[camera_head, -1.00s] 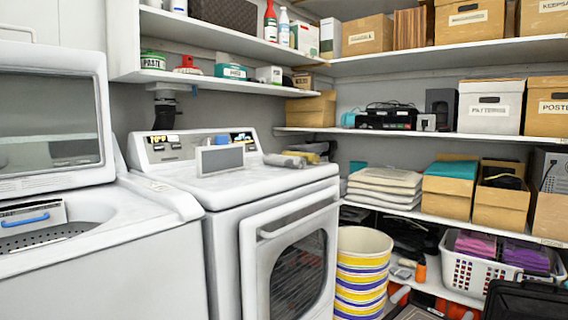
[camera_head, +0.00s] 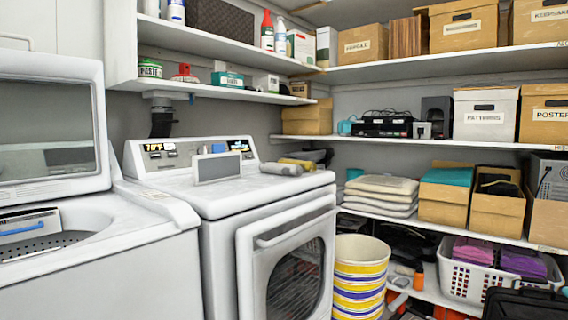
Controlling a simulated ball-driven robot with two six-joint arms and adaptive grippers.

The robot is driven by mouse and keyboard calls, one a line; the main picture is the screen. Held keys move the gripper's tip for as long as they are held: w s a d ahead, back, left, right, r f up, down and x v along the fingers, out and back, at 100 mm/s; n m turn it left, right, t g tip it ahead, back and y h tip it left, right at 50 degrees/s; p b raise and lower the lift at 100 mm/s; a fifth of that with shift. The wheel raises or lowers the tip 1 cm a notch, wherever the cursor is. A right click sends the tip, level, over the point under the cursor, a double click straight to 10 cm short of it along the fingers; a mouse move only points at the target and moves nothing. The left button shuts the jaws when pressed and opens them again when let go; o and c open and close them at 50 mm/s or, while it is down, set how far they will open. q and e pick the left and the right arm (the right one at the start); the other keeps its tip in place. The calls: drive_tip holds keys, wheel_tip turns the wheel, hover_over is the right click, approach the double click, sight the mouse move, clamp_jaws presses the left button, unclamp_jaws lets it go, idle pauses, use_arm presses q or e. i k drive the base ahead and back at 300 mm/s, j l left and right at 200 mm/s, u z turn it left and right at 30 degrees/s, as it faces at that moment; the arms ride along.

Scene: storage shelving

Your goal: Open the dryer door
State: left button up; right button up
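The dryer (camera_head: 225,200) is the white machine in the middle of the head view. Its front door (camera_head: 290,262) has a dark round-cornered window and a grey bar handle (camera_head: 296,229) along the top. The door's frame stands out from the dryer's front on the left side, so it looks slightly ajar, though I cannot tell for sure. Neither of my grippers shows in the view.
A washer (camera_head: 80,235) with its lid (camera_head: 50,120) raised stands at the left. A white basket (camera_head: 470,275) sits on the low shelf. Shelves with boxes line the back wall.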

sight(286, 259)
drive_tip(key=i+l+u, duration=0.35)
drive_tip(key=i+l, duration=0.2)
drive_tip(key=i, duration=0.5)
drive_tip(key=i+l+u, duration=0.4)
drive_tip(key=i+l, duration=0.45)
drive_tip(key=i, duration=0.1)
